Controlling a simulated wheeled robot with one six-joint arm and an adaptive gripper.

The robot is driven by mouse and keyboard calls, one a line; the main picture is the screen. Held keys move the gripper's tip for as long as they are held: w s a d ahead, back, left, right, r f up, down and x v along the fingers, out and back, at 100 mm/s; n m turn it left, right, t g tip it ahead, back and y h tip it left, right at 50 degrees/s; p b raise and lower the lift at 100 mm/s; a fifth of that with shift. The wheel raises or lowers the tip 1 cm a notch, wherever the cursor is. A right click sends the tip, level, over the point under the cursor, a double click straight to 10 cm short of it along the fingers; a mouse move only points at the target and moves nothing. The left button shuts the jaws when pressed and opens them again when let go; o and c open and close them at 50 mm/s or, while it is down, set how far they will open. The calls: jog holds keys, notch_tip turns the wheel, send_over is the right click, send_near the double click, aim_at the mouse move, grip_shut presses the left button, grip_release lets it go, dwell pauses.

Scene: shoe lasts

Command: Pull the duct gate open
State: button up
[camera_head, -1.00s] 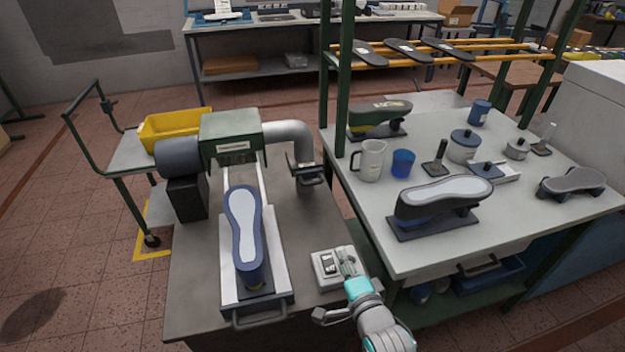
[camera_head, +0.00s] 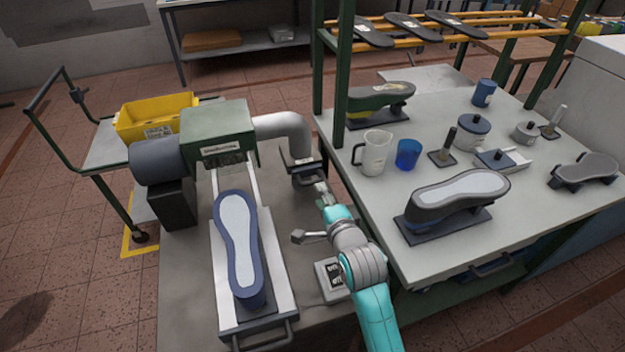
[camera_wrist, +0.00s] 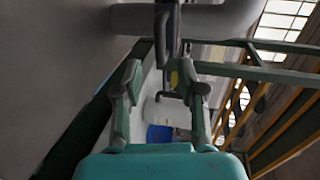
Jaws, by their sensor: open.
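The duct gate (camera_head: 303,168) is a dark plate unit at the lower end of the bent grey pipe, with a dark handle (camera_head: 309,180) on its near side. In the wrist view the handle (camera_wrist: 167,30) shows as a dark bar at the top centre, ahead of my fingertips. My gripper (camera_head: 322,190) is just below and right of the handle in the head view. In the wrist view my gripper (camera_wrist: 160,82) has its two fingers apart, with nothing held between them. Contact with the handle does not show.
The grey duct pipe (camera_head: 284,127) runs from the green machine hood (camera_head: 217,135). A blue shoe last (camera_head: 238,245) sits on the machine's slide. A control box (camera_head: 330,280) is beside my arm. The right workbench (camera_head: 380,215) and its green post (camera_head: 342,90) stand close by.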

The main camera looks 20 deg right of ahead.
aim_at(314, 183)
jog(key=x, duration=0.7)
jog(key=shift+w, duration=0.3)
grip_shut()
